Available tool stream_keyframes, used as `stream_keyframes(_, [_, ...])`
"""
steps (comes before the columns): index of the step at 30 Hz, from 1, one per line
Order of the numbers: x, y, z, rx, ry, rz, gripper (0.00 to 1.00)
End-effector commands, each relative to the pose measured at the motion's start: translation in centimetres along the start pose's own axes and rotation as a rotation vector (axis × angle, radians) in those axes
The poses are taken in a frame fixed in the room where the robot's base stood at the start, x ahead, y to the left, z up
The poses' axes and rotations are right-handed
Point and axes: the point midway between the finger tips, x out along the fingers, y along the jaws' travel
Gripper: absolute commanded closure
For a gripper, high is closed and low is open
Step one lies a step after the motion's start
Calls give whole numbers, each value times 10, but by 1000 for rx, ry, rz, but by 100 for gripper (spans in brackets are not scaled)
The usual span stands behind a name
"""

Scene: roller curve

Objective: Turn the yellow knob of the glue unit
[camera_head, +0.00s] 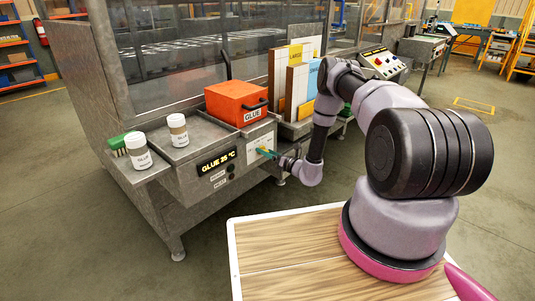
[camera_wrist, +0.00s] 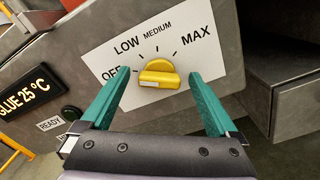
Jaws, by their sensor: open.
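The yellow knob (camera_wrist: 159,75) sits on a white dial plate (camera_wrist: 110,52) marked OFF, LOW, MEDIUM and MAX. Its ridge lies roughly level in the wrist view, with the left end toward OFF. My gripper (camera_wrist: 158,80) is open, with one green finger on each side of the knob and a gap to it on both sides. In the head view my gripper (camera_head: 268,153) is at the front panel of the glue unit (camera_head: 185,178); the knob is not clearly visible there. The display (camera_wrist: 24,91) reads GLUE 25 °C.
An orange GLUE box (camera_head: 235,101) and two white jars (camera_head: 138,153) (camera_head: 178,131) stand on the unit's top, beside a green brush (camera_head: 117,143). Upright boards (camera_head: 297,82) stand behind my arm. READY and HEAT labels are below the display. The floor in front is clear.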

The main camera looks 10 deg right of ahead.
Motion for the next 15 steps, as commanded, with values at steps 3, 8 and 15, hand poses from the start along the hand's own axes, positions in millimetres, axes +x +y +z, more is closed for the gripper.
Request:
stream_keyframes(3, [0, 0, 0, 0, 0, 0, 5])
stream_keyframes(8, [0, 0, 0, 0, 0, 0, 59])
stream_keyframes(15, [-1, 0, 0, 6, 0, 0, 91])
